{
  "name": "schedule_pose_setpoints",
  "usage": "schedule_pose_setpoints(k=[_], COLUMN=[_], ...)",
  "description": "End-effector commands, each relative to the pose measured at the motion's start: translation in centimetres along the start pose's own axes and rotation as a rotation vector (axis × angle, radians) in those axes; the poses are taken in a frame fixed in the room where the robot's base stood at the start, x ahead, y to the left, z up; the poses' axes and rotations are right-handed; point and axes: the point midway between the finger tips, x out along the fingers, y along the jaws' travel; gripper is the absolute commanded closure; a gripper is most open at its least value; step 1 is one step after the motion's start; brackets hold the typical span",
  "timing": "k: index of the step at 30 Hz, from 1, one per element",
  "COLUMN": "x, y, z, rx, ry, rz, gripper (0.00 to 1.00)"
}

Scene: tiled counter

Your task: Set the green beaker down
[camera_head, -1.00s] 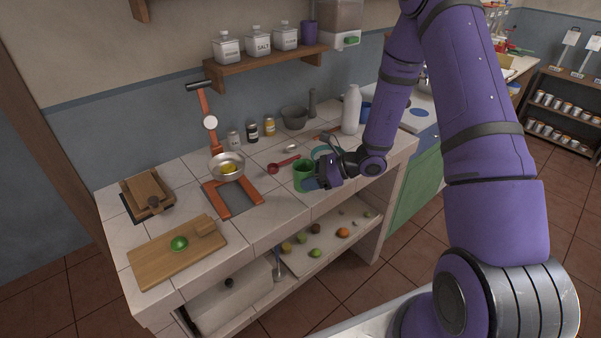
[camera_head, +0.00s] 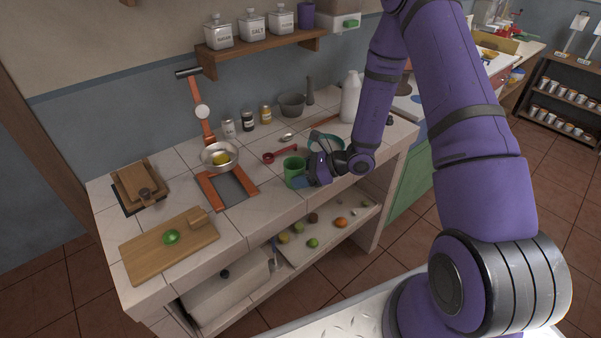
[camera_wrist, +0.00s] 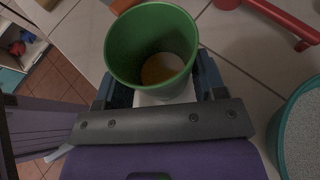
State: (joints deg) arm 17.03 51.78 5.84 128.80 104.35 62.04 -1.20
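The green beaker (camera_head: 294,170) is upright, or nearly so, at the front part of the tiled counter (camera_head: 283,208). My gripper (camera_head: 303,182) reaches it from the right, low over the counter, with its fingers at the beaker's sides. In the wrist view the beaker (camera_wrist: 122,48) stands between the two blue fingers (camera_wrist: 162,88), and I look into its open top; something orange-brown shows at its bottom. The gripper appears shut on the beaker. I cannot tell whether the beaker's base touches the counter.
A red scoop (camera_head: 268,157) lies behind the beaker, and a teal-rimmed bowl (camera_head: 326,138) stands behind my gripper. An orange stand (camera_head: 232,204) with a metal pan (camera_head: 213,151) is to the left. Bare tiles lie between stand and beaker. A cutting board (camera_head: 150,253) is farther left.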

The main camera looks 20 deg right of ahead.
Motion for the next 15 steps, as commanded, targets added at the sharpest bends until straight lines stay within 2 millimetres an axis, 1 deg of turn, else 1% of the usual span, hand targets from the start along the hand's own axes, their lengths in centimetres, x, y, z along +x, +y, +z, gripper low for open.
schedule_pose_setpoints(k=[1, 2, 3, 10, 13, 15], x=[-0.02, -0.02, -0.02, -0.04, -0.16, -0.87], y=[-0.01, -0.02, -0.02, -0.02, -0.03, -0.09], z=[0.04, 0.04, 0.05, 0.07, 0.37, 0.31], rx=[0.0, -0.001, -0.001, -0.001, -0.002, -0.001], ry=[0.0, 0.0, 0.0, 0.0, 0.0, 0.0], rz=[0.0, 0.0, 0.0, 0.0, -0.001, -0.003], gripper=[0.23, 0.17, 0.14, 0.14, 0.14, 0.14])
